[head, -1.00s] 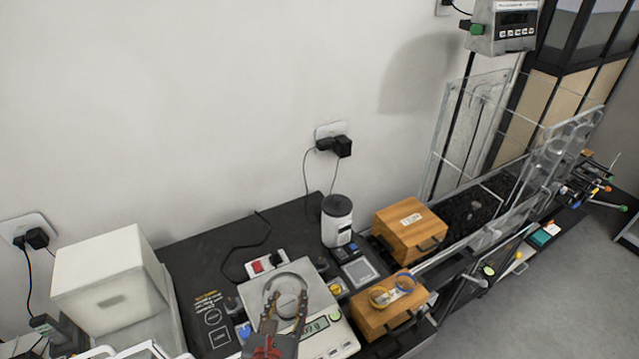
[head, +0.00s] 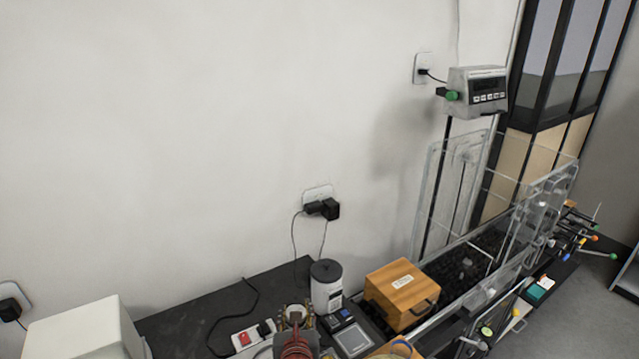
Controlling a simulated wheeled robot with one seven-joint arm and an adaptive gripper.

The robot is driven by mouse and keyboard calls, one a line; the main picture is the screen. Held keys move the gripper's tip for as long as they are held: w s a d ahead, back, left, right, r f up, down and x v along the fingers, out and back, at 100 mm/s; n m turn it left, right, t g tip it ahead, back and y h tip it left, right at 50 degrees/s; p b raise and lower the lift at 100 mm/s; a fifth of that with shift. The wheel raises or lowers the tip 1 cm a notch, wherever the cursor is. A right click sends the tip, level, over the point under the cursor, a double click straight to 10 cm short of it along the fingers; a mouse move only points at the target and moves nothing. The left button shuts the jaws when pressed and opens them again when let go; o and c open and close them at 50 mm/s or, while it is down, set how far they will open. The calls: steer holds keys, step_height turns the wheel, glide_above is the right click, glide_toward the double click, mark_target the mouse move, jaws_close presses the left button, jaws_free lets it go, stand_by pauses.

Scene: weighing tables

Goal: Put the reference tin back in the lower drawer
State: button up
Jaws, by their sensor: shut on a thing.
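My gripper (head: 297,318) is at the bottom edge of the head view, seen from behind, with its fingers shut around a small pale round thing (head: 296,312), which I take for the reference tin. The fingers hide much of it. It is over the scale area, left of the dark-lidded canister; its height above the scale is unclear. A wooden drawer-like box (head: 402,293) with a label on top and a dark handle stands to the right. A second wooden box, nearer, is mostly cut off by the bottom edge. I cannot tell which one is the lower drawer.
A red-switched power strip (head: 246,338) and a white box (head: 85,333) are to the left. Clear panels (head: 500,230) rise at right.

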steer(key=w+d+m+h, duration=0.2)
steer(key=w+d, duration=0.1)
steer(key=d, duration=0.9)
steer(key=w+d+m+h, duration=0.2)
steer(key=w+d+h, duration=0.1)
steer(key=d, duration=1)
steer(key=shift+w+f+g, duration=0.3)
steer(key=shift+w+f, duration=0.05)
steer(key=shift+f, duration=0.05)
